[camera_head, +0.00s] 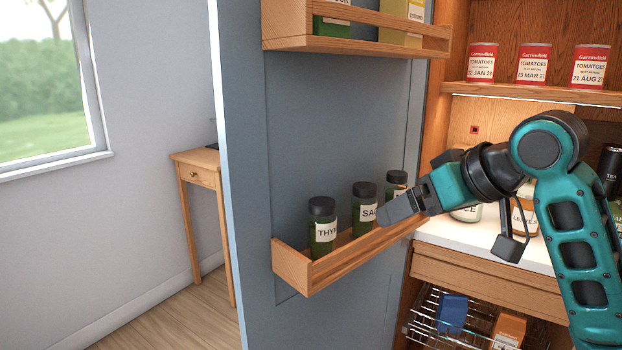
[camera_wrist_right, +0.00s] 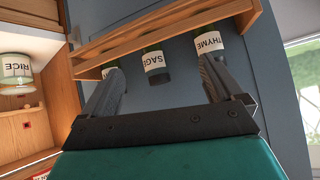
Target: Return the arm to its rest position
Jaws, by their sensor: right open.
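My right arm comes in from the right in the head view. Its right gripper (camera_head: 395,207) is in front of the door's lower spice rack (camera_head: 345,262), close to the sage jar (camera_head: 364,212). In the right wrist view the fingers are apart with nothing held between them. The sage jar (camera_wrist_right: 155,64) shows beyond the gap, apart from the fingers. The thyme jar (camera_head: 322,232) stands left of it in the rack. A third dark-lidded jar (camera_head: 397,182) stands at the right, partly hidden by the gripper. My left gripper is not in view.
The open blue-grey door (camera_head: 330,120) has an upper rack (camera_head: 350,42) holding packages. Tomato cans (camera_head: 533,65) stand on the larder shelf. A rice jar (camera_wrist_right: 15,72) and other containers sit on the counter behind my arm. A wire basket (camera_head: 425,320) is below. A small wooden table (camera_head: 197,175) stands left.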

